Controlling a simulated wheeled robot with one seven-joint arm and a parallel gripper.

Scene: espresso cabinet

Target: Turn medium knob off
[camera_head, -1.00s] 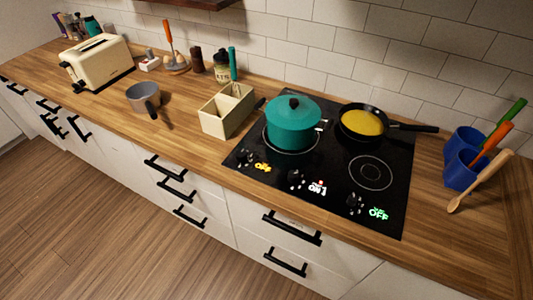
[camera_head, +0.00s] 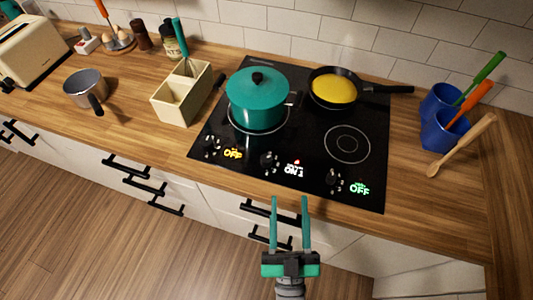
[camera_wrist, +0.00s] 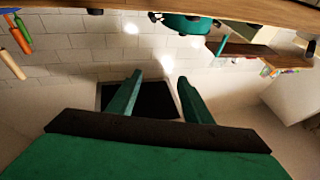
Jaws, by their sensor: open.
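The black cooktop (camera_head: 330,115) has three black knobs along its front edge. The middle knob (camera_head: 268,162) has a white ON 1 readout and a small red light beside it. The left knob (camera_head: 212,147) has a yellow OFF readout, and the right knob (camera_head: 334,182) a green OFF readout. The small words above the readouts are too blurred to read. My gripper (camera_head: 290,199) is open and empty, in front of the counter edge, below the middle and right knobs in the picture and apart from them. Its spread fingers also show in the wrist view (camera_wrist: 158,80); no knob shows clearly there.
A teal lidded pot (camera_head: 257,100) stands on the cooktop behind the middle knob. A black pan (camera_head: 322,98) with yellow contents sits behind right. Blue cups (camera_head: 437,135) with utensils stand right, a cream box (camera_head: 168,104) left. Drawer handles (camera_head: 272,214) stick out below the counter.

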